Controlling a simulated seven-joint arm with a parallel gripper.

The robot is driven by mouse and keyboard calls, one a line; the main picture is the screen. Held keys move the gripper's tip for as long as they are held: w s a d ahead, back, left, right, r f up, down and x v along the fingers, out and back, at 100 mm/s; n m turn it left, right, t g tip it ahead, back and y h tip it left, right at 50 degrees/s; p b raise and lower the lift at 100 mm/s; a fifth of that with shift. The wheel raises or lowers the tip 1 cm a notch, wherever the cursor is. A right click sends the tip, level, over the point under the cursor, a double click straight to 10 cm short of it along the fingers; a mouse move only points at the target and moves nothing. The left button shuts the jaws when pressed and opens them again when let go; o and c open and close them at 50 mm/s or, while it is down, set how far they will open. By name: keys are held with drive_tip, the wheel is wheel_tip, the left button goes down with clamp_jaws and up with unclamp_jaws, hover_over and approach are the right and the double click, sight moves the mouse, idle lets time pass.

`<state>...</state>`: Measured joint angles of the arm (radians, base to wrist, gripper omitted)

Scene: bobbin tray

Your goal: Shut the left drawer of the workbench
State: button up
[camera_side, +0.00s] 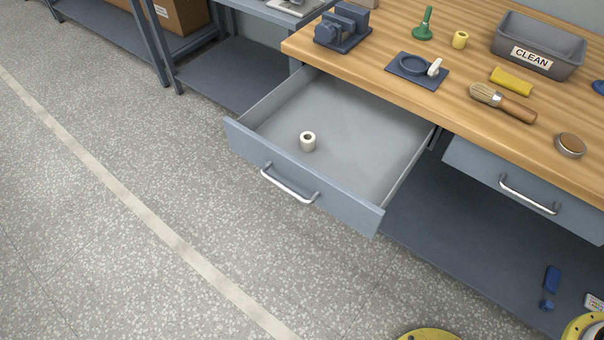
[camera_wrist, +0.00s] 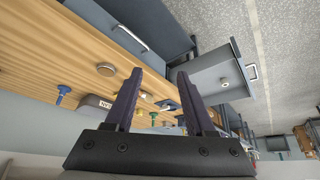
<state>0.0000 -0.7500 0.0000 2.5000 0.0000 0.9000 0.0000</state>
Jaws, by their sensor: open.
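The left drawer (camera_side: 350,192) of the workbench is pulled well out in the side view. Its blue-grey front carries a silver bar handle (camera_side: 289,184). A small white bobbin (camera_side: 308,141) stands on the drawer floor. The left drawer (camera_wrist: 205,73) also shows in the wrist view, beyond my fingertips and to their right, with its handle (camera_wrist: 251,72). My gripper (camera_wrist: 160,72) is open and empty in the wrist view, apart from the drawer. The side view does not show my gripper.
The right drawer (camera_side: 480,172) is shut. The wooden benchtop (camera_side: 455,115) holds a vise (camera_side: 343,28), a grey bin (camera_side: 541,46) marked CLEAN, a brush (camera_side: 503,102) and other small items. A lower shelf (camera_side: 450,238) lies below. The speckled floor (camera_side: 180,150) before the drawer is clear.

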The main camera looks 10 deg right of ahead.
drive_tip(key=c, duration=0.5)
drive_tip(key=shift+n, duration=0.5)
drive_tip(key=shift+c, duration=1.1)
drive_tip(key=w+r+n, duration=0.3)
drive_tip(key=shift+w+d+r+n+t, duration=0.15)
drive_tip(key=shift+d+r+n+t, duration=0.15)
drive_tip(key=shift+n, duration=0.1)
clamp_jaws()
drive_tip(key=w+a+r+n, duration=0.2)
drive_tip(key=w+a+n, duration=0.1)
drive_tip(key=w+n, duration=0.25)
drive_tip(key=n+g+h, duration=0.1)
drive_tip(key=n+g, duration=0.2)
drive_tip(key=n, duration=1.1)
hover_over(368, 228)
drive_tip(key=w+d, duration=0.1)
drive_tip(key=d, duration=0.1)
wheel_tip(368, 228, down, 15)
drive_tip(key=s+a+f+n+g+h, duration=0.1)
drive_tip(key=s+a+f+n, duration=0.2)
drive_tip(key=s+a+f, duration=0.6)
drive_tip(key=shift+w+d+f, duration=0.95)
drive_tip(key=shift+w+f, duration=0.1)
drive_tip(key=shift+f, duration=0.6)
drive_tip(key=shift+w+d+f, duration=1)
drive_tip(key=shift+w+f, duration=0.05)
drive_tip(key=shift+f, duration=0.65)
drive_tip(key=shift+w+d+f, duration=0.95)
drive_tip(key=shift+w+f, duration=0.1)
drive_tip(key=shift+f, duration=0.6)
